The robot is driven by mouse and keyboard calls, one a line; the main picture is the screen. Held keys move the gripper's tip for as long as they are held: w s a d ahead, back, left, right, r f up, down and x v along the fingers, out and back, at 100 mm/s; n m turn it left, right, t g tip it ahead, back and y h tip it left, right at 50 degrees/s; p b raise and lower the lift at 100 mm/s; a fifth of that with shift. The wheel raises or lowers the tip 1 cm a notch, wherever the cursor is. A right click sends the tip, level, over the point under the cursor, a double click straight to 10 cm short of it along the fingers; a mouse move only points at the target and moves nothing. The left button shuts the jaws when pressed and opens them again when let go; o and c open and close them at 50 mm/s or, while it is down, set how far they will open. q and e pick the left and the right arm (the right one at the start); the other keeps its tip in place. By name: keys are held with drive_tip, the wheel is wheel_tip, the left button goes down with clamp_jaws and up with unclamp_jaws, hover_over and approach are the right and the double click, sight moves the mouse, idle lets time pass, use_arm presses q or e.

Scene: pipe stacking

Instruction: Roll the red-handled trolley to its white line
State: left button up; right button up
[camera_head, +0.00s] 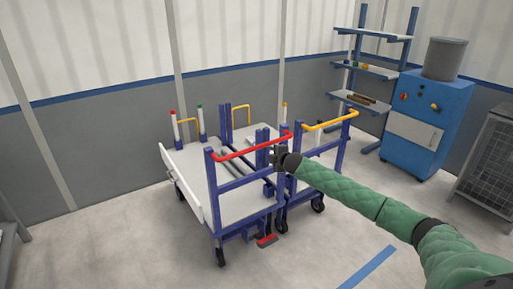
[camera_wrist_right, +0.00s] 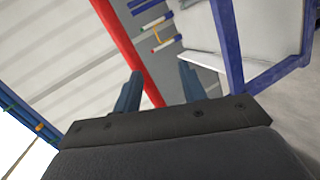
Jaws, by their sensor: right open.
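The red-handled trolley has a pale deck (camera_head: 222,203), a blue frame on castors and a red push handle (camera_head: 240,149). My right gripper (camera_head: 275,156) is at the right end of that handle. It is open. In the right wrist view, the red handle (camera_wrist_right: 125,45) runs between the two fingers (camera_wrist_right: 160,88), closer to the left finger. I cannot tell whether it touches. A red pedal (camera_head: 267,240) sits low on the trolley's near side. No white line is distinguishable on the floor. My left gripper is not in view.
A yellow-handled trolley (camera_head: 330,121) stands close against the right side. A blue cabinet (camera_head: 428,125), a shelf rack (camera_head: 370,70) and a mesh cage (camera_head: 491,165) stand at right. A blue floor stripe (camera_head: 368,267) lies in front. Floor at front left is clear.

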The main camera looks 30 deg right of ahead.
sight(257, 146)
drive_tip(key=a+r+n+y, duration=0.1)
drive_tip(key=n, duration=0.1)
drive_tip(key=a+r+n+t+y, duration=0.1)
drive_tip(key=shift+w+a+r+n+t, duration=0.3)
drive_tip(key=shift+w+a+n, duration=0.05)
drive_tip(key=shift+n, duration=0.05)
drive_tip(key=w, duration=0.2)
drive_tip(key=w+p, duration=0.1)
drive_tip(key=w, duration=0.1)
drive_tip(key=w+f+p, duration=0.1)
drive_tip(key=w, duration=0.1)
drive_tip(key=shift+w+a+f, duration=0.1)
drive_tip(key=shift+w+a, duration=0.15)
drive_tip(key=shift+w, duration=0.05)
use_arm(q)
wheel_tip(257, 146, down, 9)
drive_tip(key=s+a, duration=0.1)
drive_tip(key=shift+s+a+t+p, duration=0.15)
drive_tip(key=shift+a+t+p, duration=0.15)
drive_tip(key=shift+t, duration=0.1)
use_arm(e)
drive_tip(key=shift+w+f, duration=0.2)
drive_tip(key=shift+w, duration=0.3)
drive_tip(key=shift+c, duration=0.2)
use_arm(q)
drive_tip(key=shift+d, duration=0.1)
use_arm(e)
clamp_jaws()
